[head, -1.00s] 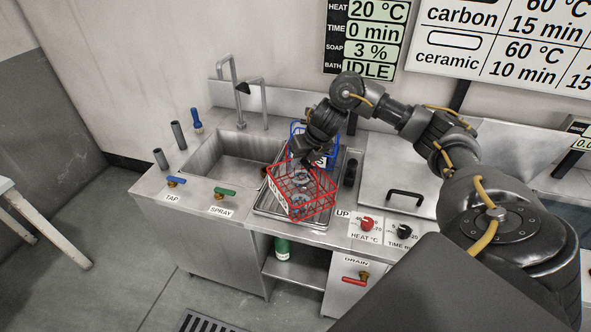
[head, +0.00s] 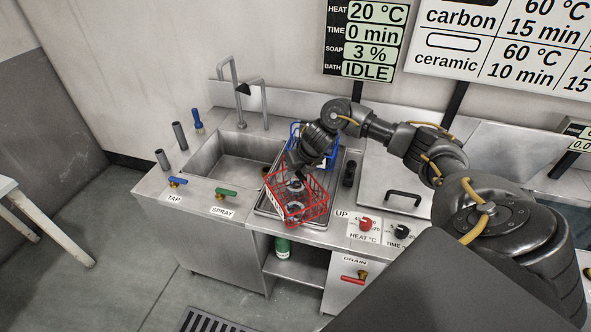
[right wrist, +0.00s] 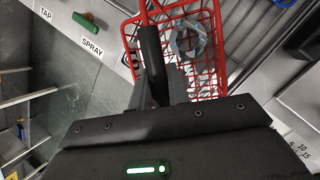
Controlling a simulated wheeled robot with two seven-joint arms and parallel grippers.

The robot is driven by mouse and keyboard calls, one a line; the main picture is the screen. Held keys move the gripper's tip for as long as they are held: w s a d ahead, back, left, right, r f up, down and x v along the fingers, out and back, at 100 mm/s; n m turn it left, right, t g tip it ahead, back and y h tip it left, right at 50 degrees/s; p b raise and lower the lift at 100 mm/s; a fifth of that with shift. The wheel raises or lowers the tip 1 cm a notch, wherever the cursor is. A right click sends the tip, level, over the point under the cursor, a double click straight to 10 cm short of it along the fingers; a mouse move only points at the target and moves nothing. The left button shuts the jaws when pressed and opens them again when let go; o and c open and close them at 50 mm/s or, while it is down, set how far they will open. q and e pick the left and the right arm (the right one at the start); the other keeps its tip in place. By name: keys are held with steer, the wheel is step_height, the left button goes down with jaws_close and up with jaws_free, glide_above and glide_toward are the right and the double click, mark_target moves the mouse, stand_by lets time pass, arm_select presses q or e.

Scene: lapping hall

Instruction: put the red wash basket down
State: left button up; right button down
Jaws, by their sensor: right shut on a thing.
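The red wash basket (head: 318,207) is at the metal drain tray (head: 262,210), right of the sink; it also shows in the right wrist view (right wrist: 218,50). I cannot tell whether its base touches the tray. Grey ring-like parts (right wrist: 187,42) lie inside it. A blue basket (head: 331,155) stands just behind, partly hidden by my right arm. My left gripper is not in view.
The sink (head: 225,158) with its tall taps is left of the tray. A lidded bath (head: 395,180) and the heat knob (head: 367,222) are to the right. Tap and spray handles (head: 225,191) line the front edge. The counter right of the basket is narrow.

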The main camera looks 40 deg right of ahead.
steer(key=shift+r, duration=0.1)
steer(key=c, duration=1.3)
jaws_free()
steer(key=shift+c, duration=0.2)
steer(key=v, duration=1.2)
steer(key=shift+b, duration=0.3)
